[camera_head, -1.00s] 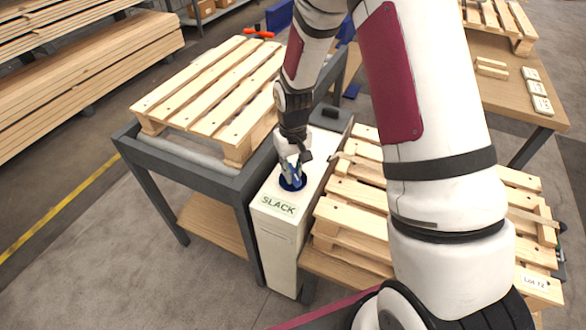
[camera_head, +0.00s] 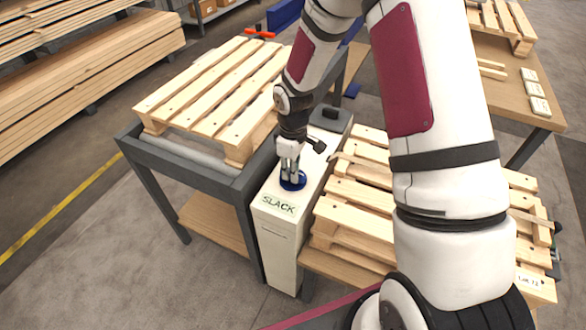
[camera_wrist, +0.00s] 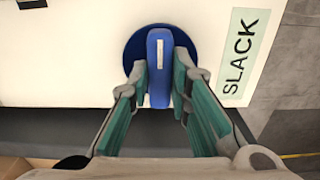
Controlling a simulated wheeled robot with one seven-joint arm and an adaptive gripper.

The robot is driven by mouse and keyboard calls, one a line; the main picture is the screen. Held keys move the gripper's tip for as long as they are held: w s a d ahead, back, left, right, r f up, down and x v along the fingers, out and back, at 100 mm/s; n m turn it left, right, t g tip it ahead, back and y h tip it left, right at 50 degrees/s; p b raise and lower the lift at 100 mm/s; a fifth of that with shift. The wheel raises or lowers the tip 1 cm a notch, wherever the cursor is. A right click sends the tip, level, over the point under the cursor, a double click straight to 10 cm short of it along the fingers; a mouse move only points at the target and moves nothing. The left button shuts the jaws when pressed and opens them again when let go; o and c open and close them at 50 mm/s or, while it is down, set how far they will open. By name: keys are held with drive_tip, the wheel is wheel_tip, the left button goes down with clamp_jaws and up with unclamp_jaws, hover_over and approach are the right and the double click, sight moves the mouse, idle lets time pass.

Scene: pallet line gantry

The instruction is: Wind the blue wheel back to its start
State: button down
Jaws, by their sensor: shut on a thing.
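The blue wheel (camera_head: 293,182) lies flat on top of a pale cabinet, beside a label reading SLACK (camera_head: 278,205). In the wrist view the wheel (camera_wrist: 133,52) is a round blue disc with a raised blue bar (camera_wrist: 160,85) across it, bearing a small white mark. My gripper (camera_head: 291,172) is over the wheel, pointing down. In the wrist view my gripper (camera_wrist: 161,80) has its green-padded fingers on both sides of the bar, shut on it. The fingers hide part of the disc. The SLACK label (camera_wrist: 240,52) stands to the right.
The pale cabinet (camera_head: 275,250) stands between a dark-framed table (camera_head: 215,185) with a wooden pallet (camera_head: 215,90) and stacked pallets (camera_head: 350,205) on the right. A dark block (camera_head: 331,113) sits at the cabinet's far end. My arm covers much of the right side.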

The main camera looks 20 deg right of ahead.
idle(0.5)
drive_tip(key=c, duration=1.5)
unclamp_jaws()
wheel_tip(320, 180, up, 12)
drive_tip(key=shift+r, duration=0.1)
